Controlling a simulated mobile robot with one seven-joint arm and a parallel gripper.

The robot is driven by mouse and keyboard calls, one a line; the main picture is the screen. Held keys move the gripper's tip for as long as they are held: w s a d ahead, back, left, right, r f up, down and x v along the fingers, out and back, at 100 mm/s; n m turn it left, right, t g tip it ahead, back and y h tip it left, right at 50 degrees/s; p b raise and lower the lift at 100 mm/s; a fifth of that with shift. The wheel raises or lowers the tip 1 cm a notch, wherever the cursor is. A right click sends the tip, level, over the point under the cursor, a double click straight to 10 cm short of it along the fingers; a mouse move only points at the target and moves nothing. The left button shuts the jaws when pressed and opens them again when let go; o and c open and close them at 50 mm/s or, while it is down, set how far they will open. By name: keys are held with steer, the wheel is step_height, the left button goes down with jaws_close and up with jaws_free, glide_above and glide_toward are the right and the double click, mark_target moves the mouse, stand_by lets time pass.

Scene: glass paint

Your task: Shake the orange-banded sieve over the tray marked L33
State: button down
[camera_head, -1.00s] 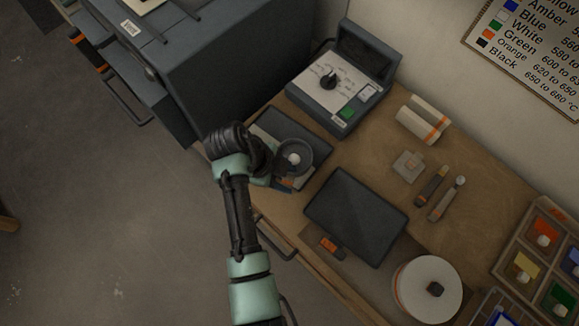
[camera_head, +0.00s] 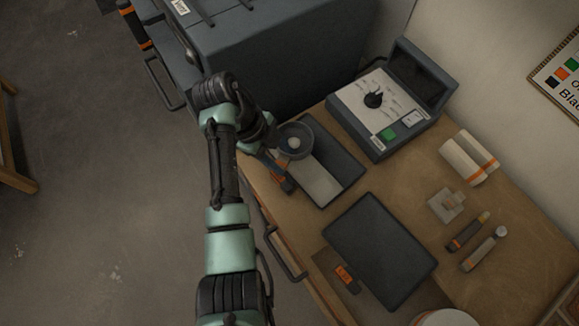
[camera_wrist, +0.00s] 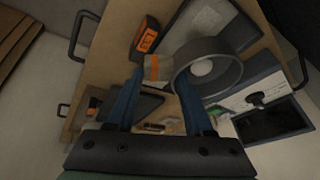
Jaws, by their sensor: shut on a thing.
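The sieve (camera_head: 294,141) is a round grey bowl with a white lump in it. My gripper (camera_wrist: 160,80) is shut on its handle, where an orange band (camera_wrist: 157,68) shows in the wrist view. The bowl also shows in the wrist view (camera_wrist: 208,68). It is held over the upper left part of a dark tray (camera_head: 343,160) with a pale plate (camera_head: 318,184) in it. An orange-marked dark tag (camera_wrist: 147,38) is beside this tray; its lettering is not clearly readable. The gap between sieve and tray cannot be judged.
A second dark tray (camera_head: 378,250) with an orange tag (camera_head: 346,277) lies at lower right. A control box with a dial (camera_head: 374,100) stands behind. A large grey cabinet (camera_head: 270,50) is at upper left. Tools (camera_head: 470,232) lie to the right.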

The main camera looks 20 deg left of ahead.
mark_target(300, 134)
steer(key=w+a+b, duration=0.2)
steer(key=a+b, duration=0.2)
steer(key=d+p, duration=0.4)
steer(key=d, duration=0.1)
steer(key=shift+s+d+r, duration=0.15)
steer(key=shift+d, duration=0.05)
steer(key=s+d+p, duration=0.1)
steer(key=d+p, duration=0.3)
steer(key=d, duration=0.9)
steer(key=w+a+b, duration=0.2)
steer(key=a+b, duration=0.2)
steer(key=w+a+b, duration=0.3)
steer(key=a+b, duration=0.1)
steer(key=a, duration=0.1)
steer(key=w+a+b, duration=0.2)
steer(key=a+b, duration=0.2)
steer(key=a, duration=0.1)
steer(key=shift+w+a+f, duration=0.1)
steer(key=shift+w+f, duration=0.25)
steer(key=d+p, duration=0.1)
steer(key=s+d+r+p, duration=0.1)
steer(key=p, duration=0.1)
steer(key=shift+s+d, duration=0.15)
steer(key=s+d+p, duration=0.6)
steer(key=d+p, duration=0.3)
steer(key=d, duration=0.2)
steer(key=shift+s+d+f, duration=0.25)
steer(key=shift+s+d, duration=0.15)
